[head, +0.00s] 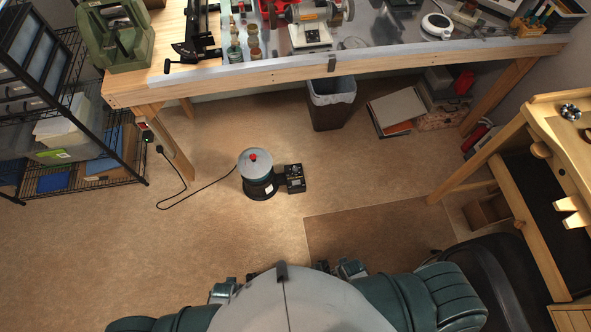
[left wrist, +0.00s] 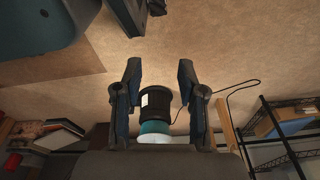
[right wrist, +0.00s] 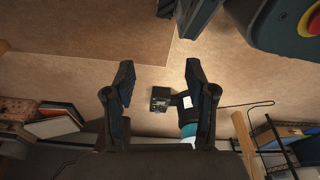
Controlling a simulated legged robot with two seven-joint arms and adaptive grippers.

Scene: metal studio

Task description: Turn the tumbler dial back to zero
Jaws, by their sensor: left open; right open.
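The tumbler (head: 257,174) stands upright on the floor in the head view, with a teal-grey drum, a red knob on top and a black base. Its black control box (head: 293,178) sits beside it on the right; the dial on it is too small to read. In the left wrist view the tumbler (left wrist: 155,108) shows between the open fingers of my left gripper (left wrist: 160,75), beyond them. In the right wrist view the control box (right wrist: 161,97) shows between the open fingers of my right gripper (right wrist: 157,78). Both grippers appear empty and apart from the tumbler.
A black cord (head: 200,190) runs from the tumbler to a workbench leg (head: 170,145). The workbench (head: 330,64) spans the back, with a trash bin (head: 331,105) beneath. A wire shelf (head: 70,175) stands left, a wooden bench (head: 545,150) right. The floor around the tumbler is clear.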

